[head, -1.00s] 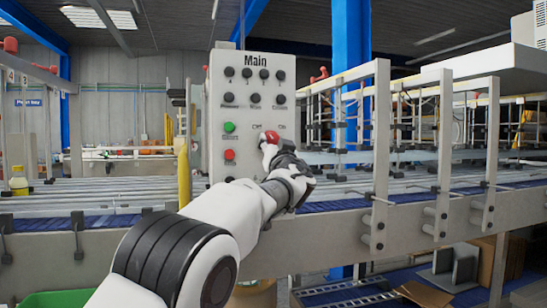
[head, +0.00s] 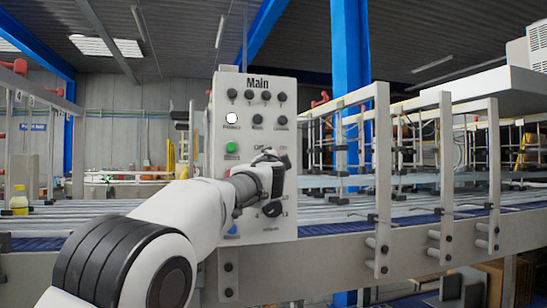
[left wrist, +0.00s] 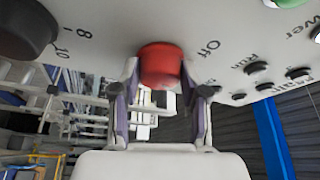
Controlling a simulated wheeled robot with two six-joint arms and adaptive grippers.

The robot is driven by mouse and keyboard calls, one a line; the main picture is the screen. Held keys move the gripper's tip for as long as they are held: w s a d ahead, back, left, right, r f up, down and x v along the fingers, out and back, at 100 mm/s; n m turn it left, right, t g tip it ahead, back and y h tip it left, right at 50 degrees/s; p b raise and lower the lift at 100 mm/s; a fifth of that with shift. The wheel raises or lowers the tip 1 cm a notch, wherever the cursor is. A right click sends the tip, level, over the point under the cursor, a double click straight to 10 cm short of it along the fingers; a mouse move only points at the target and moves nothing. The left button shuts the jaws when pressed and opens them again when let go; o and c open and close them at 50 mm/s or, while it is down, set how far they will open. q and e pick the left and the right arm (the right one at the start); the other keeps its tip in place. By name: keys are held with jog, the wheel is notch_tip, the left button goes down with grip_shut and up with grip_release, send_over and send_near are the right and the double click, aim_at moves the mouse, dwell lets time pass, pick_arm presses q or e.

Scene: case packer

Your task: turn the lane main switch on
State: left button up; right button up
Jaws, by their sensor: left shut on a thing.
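The grey control panel (head: 243,92) headed "Main" stands at the centre of the head view. Its red switch knob (left wrist: 160,64) shows in the left wrist view, beside the printed word "Off". My left gripper (head: 268,160) reaches the panel and hides the red knob in the head view. In the left wrist view its fingers (left wrist: 160,80) are shut on the knob, one on each side. A lamp (head: 232,119) on the panel is lit white, and the green button (head: 231,146) below it looks bright. Which way the knob points cannot be told. My right gripper is not in view.
A black dial (head: 272,209) sits on the panel just below my gripper; it also shows in the left wrist view (left wrist: 25,30). A conveyor with metal frames (head: 383,180) runs to the right.

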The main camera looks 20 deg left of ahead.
pick_arm(q)
jog(key=m+p, duration=0.1)
jog(key=p, duration=0.1)
jog(key=r+m+g+p, duration=0.1)
jog(key=m, duration=0.1)
jog(key=shift+h+p, duration=0.3)
jog(key=shift+p, duration=0.05)
jog(key=shift+f+m+g+p, duration=0.2)
jog(key=shift+m+g+p, duration=0.1)
jog(key=shift+m+p, duration=0.7)
jog(key=o, duration=1.1)
jog(key=shift+f, duration=0.15)
jog(key=shift+o, duration=0.2)
jog(key=v, duration=1.1)
jog(key=shift+s, duration=0.4)
